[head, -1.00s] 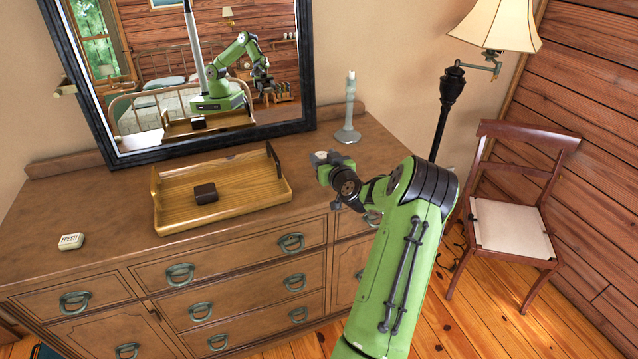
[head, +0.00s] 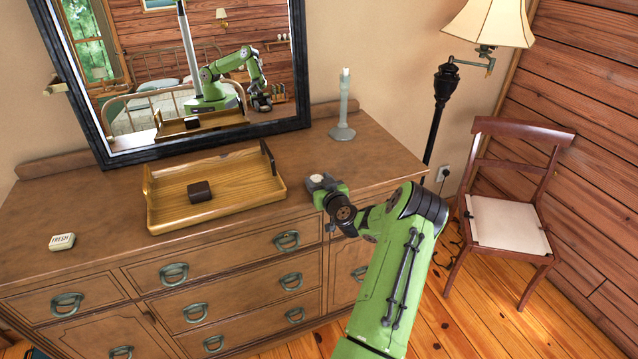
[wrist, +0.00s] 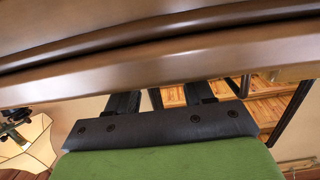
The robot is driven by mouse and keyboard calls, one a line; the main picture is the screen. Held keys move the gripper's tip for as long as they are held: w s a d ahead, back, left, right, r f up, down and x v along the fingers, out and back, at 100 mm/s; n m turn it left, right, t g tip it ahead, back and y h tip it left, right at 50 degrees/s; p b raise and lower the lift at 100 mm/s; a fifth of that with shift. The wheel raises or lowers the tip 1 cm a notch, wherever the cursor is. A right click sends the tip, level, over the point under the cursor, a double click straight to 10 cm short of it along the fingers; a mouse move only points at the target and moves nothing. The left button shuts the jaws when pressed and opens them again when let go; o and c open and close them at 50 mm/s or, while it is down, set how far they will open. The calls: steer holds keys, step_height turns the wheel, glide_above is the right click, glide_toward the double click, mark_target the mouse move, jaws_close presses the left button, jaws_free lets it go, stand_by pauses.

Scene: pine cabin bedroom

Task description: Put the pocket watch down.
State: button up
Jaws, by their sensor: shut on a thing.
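My gripper (wrist: 160,100) is at the front edge of the dresser (head: 100,205), to the right of the tray, in the head view. The wrist view shows its green hand and dark fingers from close up, with the fingers' far ends cut off by a brown wooden edge. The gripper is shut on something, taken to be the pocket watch. The watch itself cannot be made out in either view; the fingertips are hidden.
A wooden tray (head: 245,190) holding a dark brown box (head: 200,191) sits on the dresser. A white soap-like block (head: 62,241) lies at left and a candlestick (head: 343,115) stands at the back. Bare top lies between tray and candlestick. A chair (head: 508,225) stands at right.

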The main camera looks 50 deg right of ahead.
steer(key=shift+f, duration=0.15)
steer(key=o, duration=1.1)
steer(key=shift+c, duration=0.2)
